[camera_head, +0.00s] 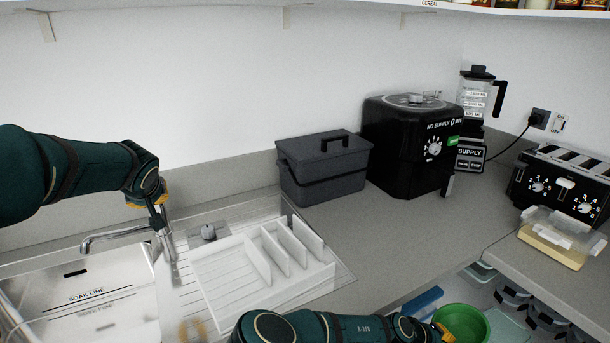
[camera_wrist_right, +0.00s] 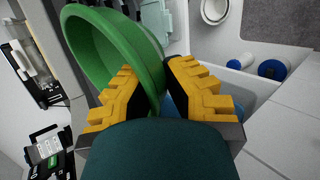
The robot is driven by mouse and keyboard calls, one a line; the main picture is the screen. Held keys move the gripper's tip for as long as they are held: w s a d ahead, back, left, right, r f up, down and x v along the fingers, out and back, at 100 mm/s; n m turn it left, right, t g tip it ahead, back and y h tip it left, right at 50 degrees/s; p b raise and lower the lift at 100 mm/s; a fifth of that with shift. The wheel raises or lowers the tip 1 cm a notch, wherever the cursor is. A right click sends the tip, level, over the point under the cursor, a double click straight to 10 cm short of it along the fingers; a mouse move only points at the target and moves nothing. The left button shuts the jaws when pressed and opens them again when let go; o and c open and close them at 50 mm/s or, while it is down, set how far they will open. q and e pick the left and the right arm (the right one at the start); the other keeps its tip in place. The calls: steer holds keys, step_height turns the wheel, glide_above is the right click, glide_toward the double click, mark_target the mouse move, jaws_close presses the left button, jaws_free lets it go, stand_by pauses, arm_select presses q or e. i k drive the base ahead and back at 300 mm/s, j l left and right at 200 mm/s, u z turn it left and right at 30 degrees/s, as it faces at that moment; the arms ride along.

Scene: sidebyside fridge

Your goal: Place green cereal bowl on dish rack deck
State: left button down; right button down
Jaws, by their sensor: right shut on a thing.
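The green cereal bowl (camera_head: 465,322) is at the lower right of the head view, below the counter level. It fills the upper left of the right wrist view (camera_wrist_right: 108,38), tilted. My right gripper (camera_wrist_right: 152,76) is shut on the bowl's wall, with its yellow fingers on either side. The white dish rack deck (camera_head: 222,272) has upright dividers and sits on the ribbed drainer right of the sink. My left gripper (camera_head: 158,196) points down above the faucet area; I cannot tell whether it is open or shut.
A metal faucet (camera_head: 115,237) and sink basin (camera_head: 90,290) are at the left. A dark lidded bin (camera_head: 322,168), black cooker (camera_head: 408,145), blender (camera_head: 480,100) and toaster (camera_head: 562,185) stand behind and right. The grey counter (camera_head: 395,232) between rack and toaster is clear.

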mark_target(230, 281)
steer(key=k+l, duration=0.8)
